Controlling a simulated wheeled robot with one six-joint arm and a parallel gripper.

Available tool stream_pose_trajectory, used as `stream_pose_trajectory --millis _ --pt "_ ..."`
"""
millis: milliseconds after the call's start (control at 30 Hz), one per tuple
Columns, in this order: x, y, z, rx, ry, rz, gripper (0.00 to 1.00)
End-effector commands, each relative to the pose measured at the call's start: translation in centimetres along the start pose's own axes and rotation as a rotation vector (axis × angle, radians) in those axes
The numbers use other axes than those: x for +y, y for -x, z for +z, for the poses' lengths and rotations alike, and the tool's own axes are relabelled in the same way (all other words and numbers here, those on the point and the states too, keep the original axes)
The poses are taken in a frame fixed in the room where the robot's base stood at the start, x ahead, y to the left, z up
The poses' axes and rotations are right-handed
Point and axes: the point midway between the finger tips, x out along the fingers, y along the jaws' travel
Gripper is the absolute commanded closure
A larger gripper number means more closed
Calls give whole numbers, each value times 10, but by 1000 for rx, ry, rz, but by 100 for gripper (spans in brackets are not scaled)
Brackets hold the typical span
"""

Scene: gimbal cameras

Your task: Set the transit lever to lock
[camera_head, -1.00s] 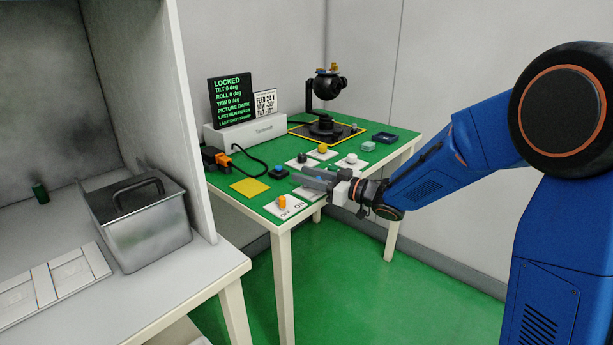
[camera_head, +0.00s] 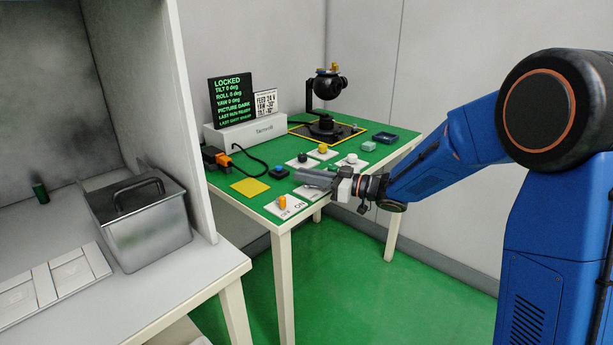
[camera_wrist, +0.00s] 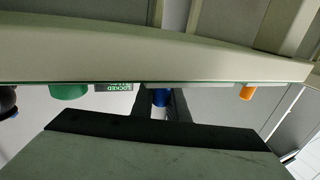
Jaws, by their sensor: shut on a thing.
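My gripper (camera_head: 302,179) is low over the front part of the green table, beside the white plates. Its fingers are together on something that they and the arm mostly hide, seemingly the transit lever. In the wrist view my dark fingers (camera_wrist: 162,108) reach toward a small blue part (camera_wrist: 160,97); I cannot tell whether it is between the fingertips or behind them. The black display (camera_head: 231,100) at the back of the table reads LOCKED, with tilt, roll and yaw at 0 deg. The black gimbal camera (camera_head: 327,85) stands upright at the back.
An orange switch (camera_head: 282,202) on an OFF/ON plate is close in front of my gripper. A blue button (camera_head: 279,171), black knob (camera_head: 302,158), yellow knob (camera_head: 323,149) and white knob (camera_head: 352,159) surround it. A yellow square (camera_head: 250,187) lies left.

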Motion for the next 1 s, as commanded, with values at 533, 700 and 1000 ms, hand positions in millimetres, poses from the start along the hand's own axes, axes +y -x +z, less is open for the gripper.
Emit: stream_pose_trajectory --millis 533,700,1000 --pt "0 0 0 -1 -1 -11 68" --pt "0 0 0 0 -1 -11 68" --pt "1 32 0 0 -1 -7 68"
